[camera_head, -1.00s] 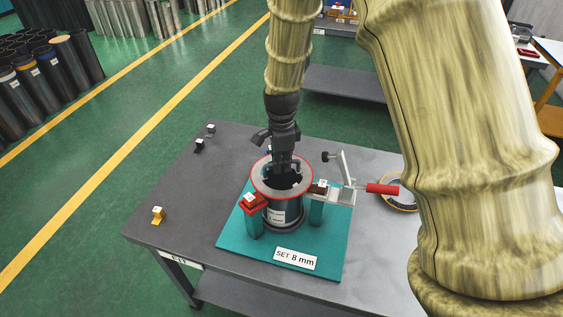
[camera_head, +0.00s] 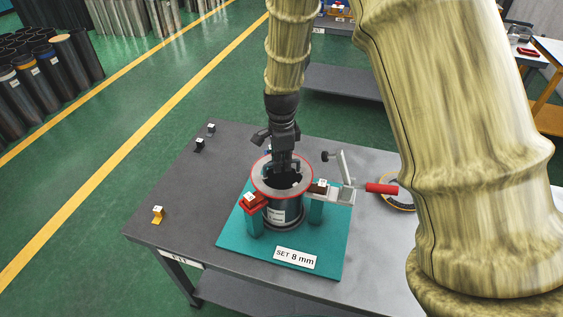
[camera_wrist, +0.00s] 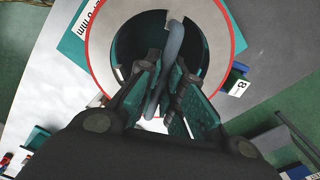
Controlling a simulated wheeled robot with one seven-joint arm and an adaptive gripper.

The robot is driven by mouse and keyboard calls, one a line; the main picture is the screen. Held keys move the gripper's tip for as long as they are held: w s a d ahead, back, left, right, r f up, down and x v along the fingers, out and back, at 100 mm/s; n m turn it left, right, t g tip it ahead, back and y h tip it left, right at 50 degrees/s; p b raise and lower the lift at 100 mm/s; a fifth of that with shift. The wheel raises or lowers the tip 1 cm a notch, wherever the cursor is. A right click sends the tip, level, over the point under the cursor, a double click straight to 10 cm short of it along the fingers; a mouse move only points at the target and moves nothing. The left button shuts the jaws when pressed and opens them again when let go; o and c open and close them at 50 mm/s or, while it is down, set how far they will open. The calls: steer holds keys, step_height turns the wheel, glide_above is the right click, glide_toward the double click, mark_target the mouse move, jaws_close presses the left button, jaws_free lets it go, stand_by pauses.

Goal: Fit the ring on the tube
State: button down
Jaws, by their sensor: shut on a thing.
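The ring (camera_head: 262,181), a grey flange with a red outer edge, sits over the top of the dark upright tube (camera_head: 283,213). My gripper (camera_head: 284,172) points down over the ring's opening. In the wrist view, my gripper (camera_wrist: 165,85) is shut on a curved grey bar that runs across the opening and seems to belong to the ring (camera_wrist: 222,30). The ring looks roughly level and centred on the tube. I cannot tell whether it is fully seated, as the contact line is hidden.
The tube stands on a teal base (camera_head: 232,238) labelled "SET 8 mm". A red block (camera_head: 250,201) is at its left, and a clamp with a red handle (camera_head: 382,188) at its right. A dark yellow-edged ring (camera_head: 398,206) lies at right. The table's left side (camera_head: 185,190) is mostly clear.

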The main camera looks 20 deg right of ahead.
steer(key=shift+f, duration=1.05)
stand_by(5.1)
steer(key=c, duration=1.5)
jaws_free()
steer(key=shift+f, duration=0.1)
steer(key=shift+r, duration=3.55)
